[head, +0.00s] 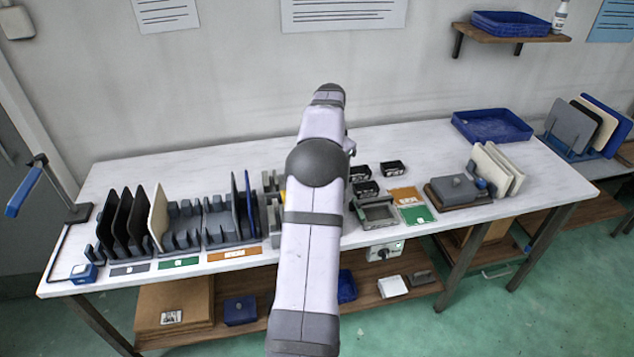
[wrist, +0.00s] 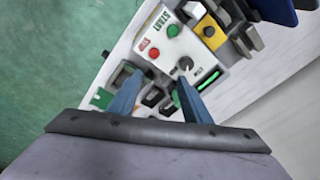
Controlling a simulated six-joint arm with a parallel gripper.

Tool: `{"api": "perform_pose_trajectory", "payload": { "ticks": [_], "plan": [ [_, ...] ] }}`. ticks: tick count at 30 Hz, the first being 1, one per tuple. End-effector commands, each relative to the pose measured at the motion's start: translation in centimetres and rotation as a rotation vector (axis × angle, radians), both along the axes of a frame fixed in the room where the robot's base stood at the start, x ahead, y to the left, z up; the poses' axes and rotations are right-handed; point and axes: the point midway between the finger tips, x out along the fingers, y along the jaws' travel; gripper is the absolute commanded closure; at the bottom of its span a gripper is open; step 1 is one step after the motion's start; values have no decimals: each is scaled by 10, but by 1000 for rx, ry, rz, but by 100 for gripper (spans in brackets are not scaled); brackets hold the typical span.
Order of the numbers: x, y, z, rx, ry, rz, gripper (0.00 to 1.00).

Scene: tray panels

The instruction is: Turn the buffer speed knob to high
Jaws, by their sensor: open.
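A white control box (wrist: 180,45) shows in the wrist view with a START label, a green button (wrist: 172,31), a red button (wrist: 154,52) and a small grey knob (wrist: 185,63). A lit green bar (wrist: 208,80) is beside the knob. The knob's setting and any words by it are too small to read. My gripper (wrist: 157,80) is open and empty, with its blue fingers apart over the near side of the box. The right fingertip appears close to the knob; I cannot tell the height gap. In the head view my arm hides the gripper.
A yellow block with a dark knob (wrist: 208,30) is beside the box. Small black bins (head: 366,188) and a green card (head: 418,214) are on the white table (head: 440,150). Racks with upright panels (head: 135,222) stand left. A white box (head: 383,251) hangs under the table edge.

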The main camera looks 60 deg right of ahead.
Motion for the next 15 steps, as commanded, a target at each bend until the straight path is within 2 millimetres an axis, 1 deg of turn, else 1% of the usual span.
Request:
{"api": "perform_pose_trajectory", "payload": {
  "ticks": [1, 3, 6, 8, 10, 15],
  "plan": [
    [6, 7, -12, 10, -10, 90, 56],
    [15, 13, -27, 5, -27, 230, 56],
    [27, 13, -37, -40, -41, 427, 56],
    [33, 10, -38, -79, -43, 536, 56],
    [40, 3, -35, -133, -35, 651, 56],
    [47, -8, -31, -225, 15, 871, 56]
  ]
}}
